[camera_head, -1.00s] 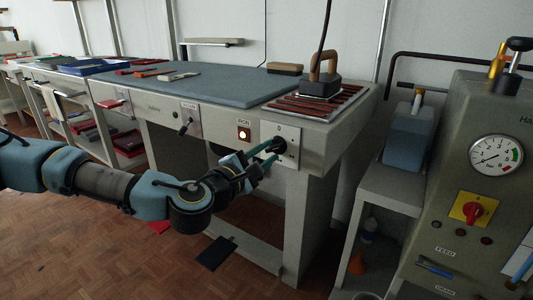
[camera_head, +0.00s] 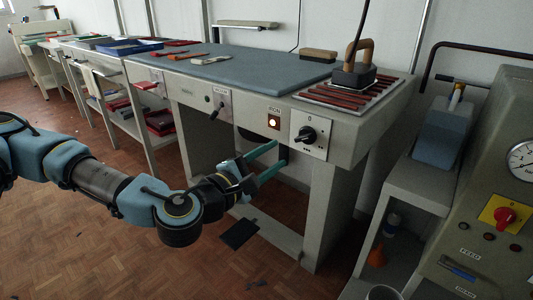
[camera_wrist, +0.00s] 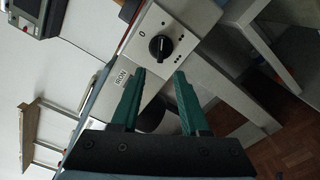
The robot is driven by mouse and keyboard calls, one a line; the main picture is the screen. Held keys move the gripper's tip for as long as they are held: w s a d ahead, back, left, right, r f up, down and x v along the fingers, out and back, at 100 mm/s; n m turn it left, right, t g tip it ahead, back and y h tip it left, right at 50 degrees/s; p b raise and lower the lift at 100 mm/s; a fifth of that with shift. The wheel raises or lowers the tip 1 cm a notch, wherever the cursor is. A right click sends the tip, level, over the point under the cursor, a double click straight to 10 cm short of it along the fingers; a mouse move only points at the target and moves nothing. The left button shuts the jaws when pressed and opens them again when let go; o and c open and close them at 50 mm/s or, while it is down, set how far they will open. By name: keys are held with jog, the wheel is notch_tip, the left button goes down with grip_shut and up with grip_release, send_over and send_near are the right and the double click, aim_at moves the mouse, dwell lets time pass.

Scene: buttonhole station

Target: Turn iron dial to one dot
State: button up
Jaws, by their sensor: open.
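The iron dial (camera_head: 307,135) is a black knob on a pale square plate (camera_head: 319,151) at the front of the ironing table. A 0 is marked above it and dots around it. In the wrist view the dial (camera_wrist: 160,47) sits beyond my fingertips, with the 0 at its upper left; I cannot tell for certain which mark it points at. My gripper (camera_head: 279,157) is open and empty, its green fingers below and left of the dial and apart from it. In the wrist view my gripper (camera_wrist: 160,74) has a clear gap between its fingers.
A lit iron switch (camera_head: 273,122) is left of the dial plate, and a lever (camera_head: 216,110) further left. The iron (camera_head: 354,73) stands on a slatted rest (camera_head: 350,95) above. A grey machine (camera_head: 490,160) stands at the right. The floor in front is largely clear.

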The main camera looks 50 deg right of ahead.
jog(key=a+p, duration=0.2)
jog(key=p, duration=0.5)
jog(key=shift+s+a, duration=0.15)
jog(key=shift+f, duration=0.1)
dwell(0.5)
